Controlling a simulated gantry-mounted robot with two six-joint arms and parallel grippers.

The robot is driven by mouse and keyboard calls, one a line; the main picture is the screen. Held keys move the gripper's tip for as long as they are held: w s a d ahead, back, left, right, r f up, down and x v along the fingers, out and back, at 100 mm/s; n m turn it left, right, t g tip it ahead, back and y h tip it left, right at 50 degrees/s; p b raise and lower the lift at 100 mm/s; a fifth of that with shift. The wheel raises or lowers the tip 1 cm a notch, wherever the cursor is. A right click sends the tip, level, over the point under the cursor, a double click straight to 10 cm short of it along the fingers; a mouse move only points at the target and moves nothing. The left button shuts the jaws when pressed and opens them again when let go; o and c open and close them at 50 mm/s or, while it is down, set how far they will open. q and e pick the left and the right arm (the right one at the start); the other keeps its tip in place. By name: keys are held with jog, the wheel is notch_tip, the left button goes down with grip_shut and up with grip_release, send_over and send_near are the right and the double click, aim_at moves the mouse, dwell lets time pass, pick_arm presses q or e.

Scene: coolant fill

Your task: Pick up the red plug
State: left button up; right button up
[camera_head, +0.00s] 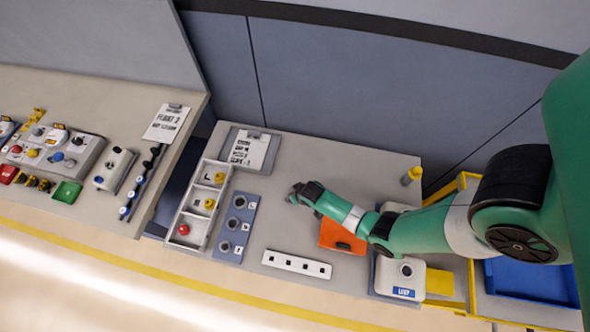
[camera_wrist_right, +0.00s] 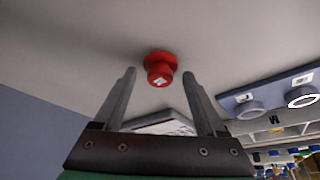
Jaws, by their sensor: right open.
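A red plug (camera_wrist_right: 160,66) with a wide flange and a small white mark stands on a bare grey surface in the right wrist view. My right gripper (camera_wrist_right: 159,74) is open, its two fingers on either side of the plug in the picture. No contact shows, and I cannot tell whether the plug is between the tips or just beyond them. In the head view my right gripper (camera_head: 293,195) is over the grey table, and I cannot make out a plug there. Another red piece (camera_head: 183,229) sits in the white tray. My left gripper is not in view.
The white tray (camera_head: 209,162) also holds yellow pieces. A blue panel (camera_head: 249,203) with several round sockets lies between it and my gripper. A clipboard (camera_head: 255,151) lies behind. A white strip (camera_head: 297,264) and an orange mat (camera_head: 329,235) are near the arm.

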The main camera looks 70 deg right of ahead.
grip_shut()
jog(key=shift+r, duration=0.15)
jog(key=shift+r+p, duration=0.25)
jog(key=shift+p, duration=0.05)
jog(key=p+v, duration=0.2)
jog(key=v, duration=0.1)
jog(key=p+v, duration=0.1)
jog(key=shift+w+d+r+p, duration=0.15)
jog(key=shift+d+r+p, duration=0.15)
jog(key=shift+r, duration=0.1)
jog(key=s+a+r+p, duration=0.6)
jog(key=s+r, duration=0.1)
jog(key=s, duration=0.4)
jog(key=shift+s+r+p, duration=0.3)
jog(key=shift+r+p, duration=0.05)
jog(key=shift+r, duration=0.05)
